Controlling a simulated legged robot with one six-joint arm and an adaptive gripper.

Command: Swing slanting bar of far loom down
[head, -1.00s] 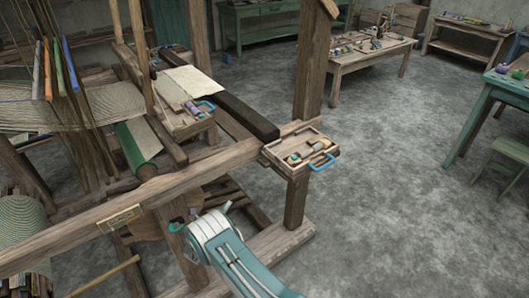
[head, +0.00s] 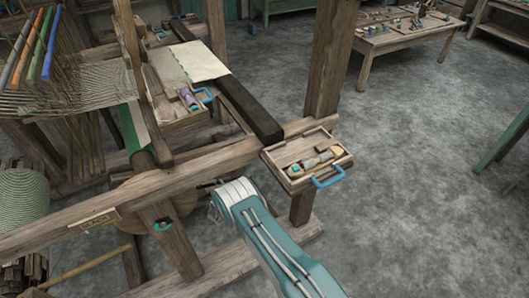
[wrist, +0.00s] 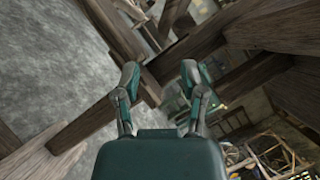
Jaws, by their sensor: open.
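In the wrist view my gripper (wrist: 160,76) is open, its two teal and grey fingers apart and nothing held between them. Dark wooden beams (wrist: 178,60) cross behind the fingers; I cannot tell whether any touches them. In the head view my gripper is mostly hidden behind my own arm, below the loom's long front beam (head: 190,180). A slanting wooden bar (head: 180,250) runs down from that beam, left of my arm, with a small teal piece near its top. A dark slanting bar (head: 250,108) lies farther back, ending at the front beam. I cannot tell which bar is the task's.
A wooden tray (head: 290,178) with a blue handle and small tools sits at the front beam's right end, beside an upright post (head: 330,70). Warp threads (head: 80,85) hang at left. A work table (head: 385,45) stands behind.

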